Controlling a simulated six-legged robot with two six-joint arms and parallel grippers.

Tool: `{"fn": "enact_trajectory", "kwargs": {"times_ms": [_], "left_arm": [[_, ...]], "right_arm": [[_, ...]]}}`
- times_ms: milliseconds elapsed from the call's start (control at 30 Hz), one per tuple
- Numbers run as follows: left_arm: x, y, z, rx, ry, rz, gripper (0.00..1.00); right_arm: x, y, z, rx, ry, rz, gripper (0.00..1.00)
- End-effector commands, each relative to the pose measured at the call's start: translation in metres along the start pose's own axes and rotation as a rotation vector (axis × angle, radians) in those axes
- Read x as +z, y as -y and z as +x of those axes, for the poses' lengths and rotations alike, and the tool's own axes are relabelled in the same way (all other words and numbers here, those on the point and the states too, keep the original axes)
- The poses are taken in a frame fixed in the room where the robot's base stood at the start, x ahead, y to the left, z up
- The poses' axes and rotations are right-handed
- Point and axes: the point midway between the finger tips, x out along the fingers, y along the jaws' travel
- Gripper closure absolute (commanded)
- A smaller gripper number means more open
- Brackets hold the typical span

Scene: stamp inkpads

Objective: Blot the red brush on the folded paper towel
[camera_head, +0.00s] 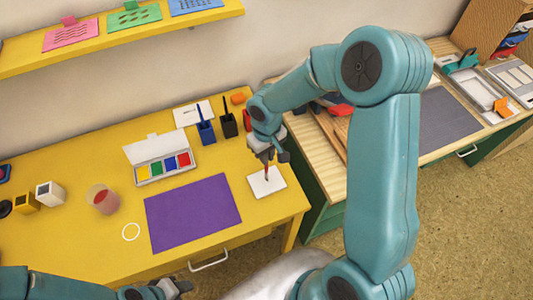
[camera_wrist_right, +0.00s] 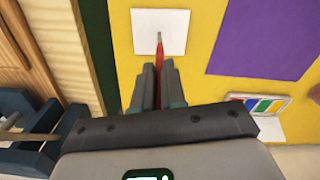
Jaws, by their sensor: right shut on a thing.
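The folded paper towel (camera_head: 262,186) is a white square near the right end of the yellow table. It also shows at the top of the right wrist view (camera_wrist_right: 172,22). My right gripper (camera_head: 268,156) is shut on the red brush (camera_head: 267,173), which points down over the towel. In the right wrist view the red brush (camera_wrist_right: 160,44) sticks out between the fingers, and its tip overlaps the towel. I cannot tell whether the tip touches it. My left gripper (camera_head: 178,287) is low at the table's front edge; its jaws are too small to judge.
A purple sheet (camera_head: 193,213) lies left of the towel. Behind it are an open paint box (camera_head: 163,168), a blue holder (camera_head: 205,132) and a black holder (camera_head: 229,125). A cup with reddish liquid (camera_head: 103,200) stands at left. A wooden bench (camera_head: 318,150) adjoins at right.

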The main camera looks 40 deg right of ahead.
Motion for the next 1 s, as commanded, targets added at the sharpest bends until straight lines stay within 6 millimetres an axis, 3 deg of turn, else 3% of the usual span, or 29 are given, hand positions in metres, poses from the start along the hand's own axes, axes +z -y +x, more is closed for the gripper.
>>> {"fn": "enact_trajectory", "kwargs": {"times_ms": [1000], "left_arm": [[-0.0002,0.0031,0.0086,0.0,0.0,0.0,0.57]], "right_arm": [[0.0001,0.0002,0.0087,0.0,0.0,0.0,1.0]]}}
